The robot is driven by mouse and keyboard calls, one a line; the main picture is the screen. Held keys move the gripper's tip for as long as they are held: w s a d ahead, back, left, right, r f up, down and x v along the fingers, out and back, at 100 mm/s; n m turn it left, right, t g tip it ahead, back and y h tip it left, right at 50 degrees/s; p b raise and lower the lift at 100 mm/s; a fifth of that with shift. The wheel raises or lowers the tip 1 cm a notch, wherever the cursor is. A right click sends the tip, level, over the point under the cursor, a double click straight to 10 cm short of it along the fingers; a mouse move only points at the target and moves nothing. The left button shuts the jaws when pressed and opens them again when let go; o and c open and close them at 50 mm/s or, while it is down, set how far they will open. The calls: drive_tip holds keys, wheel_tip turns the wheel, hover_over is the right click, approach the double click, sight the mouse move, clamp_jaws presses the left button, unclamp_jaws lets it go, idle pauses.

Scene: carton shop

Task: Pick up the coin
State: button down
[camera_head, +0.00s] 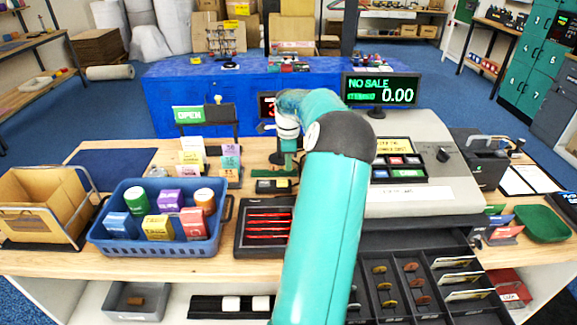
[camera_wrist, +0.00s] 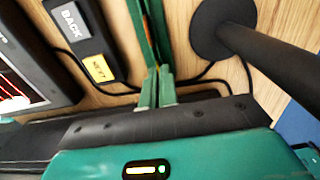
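Several small round coins stand in the open cash drawer (camera_head: 455,310) at the bottom right of the head view. Yellowish coins (camera_head: 384,285) fill one column, and reddish-orange coins (camera_head: 417,282) the column to its right. My gripper (camera_head: 287,166) is over the counter, behind and left of the drawer, well away from the coins. No coin shows in the wrist view. My arm hides part of the drawer's left side.
A cash register (camera_head: 420,205) stands above the drawer. A blue basket of cartons (camera_head: 160,245) and a black tray with red lines (camera_head: 265,228) are left of my arm. In the wrist view, a keypad (camera_wrist: 85,40) and a dark pole base (camera_wrist: 222,28) lie near the fingers.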

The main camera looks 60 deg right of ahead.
drive_tip(key=shift+r, duration=0.15)
drive_tip(key=shift+r, duration=0.25)
drive_tip(key=r, duration=0.3)
drive_tip(key=shift+s+a, duration=0.15)
drive_tip(key=shift+a, duration=0.05)
drive_tip(key=s+a+r, duration=0.6)
drive_tip(key=a+r, duration=0.3)
drive_tip(key=a, duration=0.2)
drive_tip(key=shift+s+a, duration=0.3)
drive_tip(key=shift+a, duration=0.05)
drive_tip(key=shift+r, duration=0.1)
drive_tip(key=shift+a, duration=0.2)
